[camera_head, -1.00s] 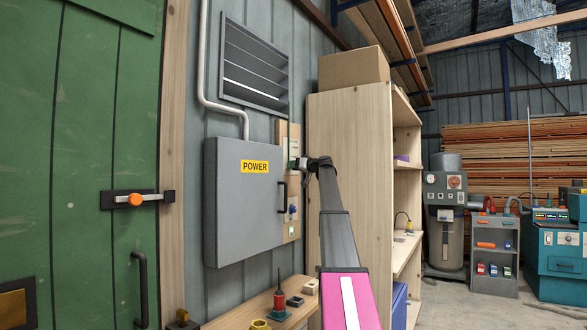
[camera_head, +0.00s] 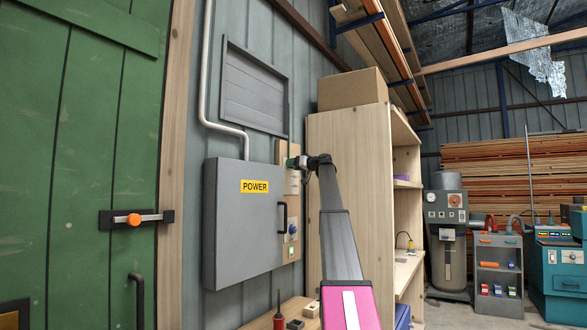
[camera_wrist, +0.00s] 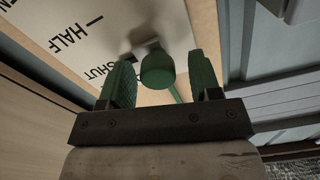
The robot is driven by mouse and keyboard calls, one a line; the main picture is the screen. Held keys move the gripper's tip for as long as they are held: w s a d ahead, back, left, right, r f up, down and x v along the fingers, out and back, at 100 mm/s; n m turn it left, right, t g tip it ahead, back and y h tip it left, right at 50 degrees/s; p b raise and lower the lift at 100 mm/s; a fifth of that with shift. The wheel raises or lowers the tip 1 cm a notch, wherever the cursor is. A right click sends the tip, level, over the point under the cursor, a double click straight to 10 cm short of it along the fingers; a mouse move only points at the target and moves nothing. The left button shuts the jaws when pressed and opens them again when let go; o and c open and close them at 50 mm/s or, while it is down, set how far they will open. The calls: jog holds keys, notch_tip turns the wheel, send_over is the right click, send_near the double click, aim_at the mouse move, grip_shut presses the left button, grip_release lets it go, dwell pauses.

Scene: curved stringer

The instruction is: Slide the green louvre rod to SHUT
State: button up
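The louvre (camera_head: 252,88) above the grey power box has its slats lying flat and closed in the head view. The green rod's round knob (camera_wrist: 157,70) shows in the wrist view, with a thin green rod beside it. My gripper (camera_wrist: 162,85) has its two green fingers on either side of the knob, with a narrow gap visible at least on the right. The pale label plate (camera_wrist: 110,25) behind reads HALF and SHUT, with SHUT close to the left finger. In the head view my gripper (camera_head: 298,162) is at the upper part of the wooden board (camera_head: 282,150).
The grey POWER box (camera_head: 235,225) stands out from the wall just left of the board. A wooden shelf unit (camera_head: 345,150) stands close on the right. A blue knob (camera_head: 293,229) sits lower on the board. A bench (camera_head: 265,318) is below.

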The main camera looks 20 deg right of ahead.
jog(key=shift+s, duration=0.15)
jog(key=v, duration=1)
jog(key=shift+s+d, duration=0.2)
jog(key=shift+d, duration=0.05)
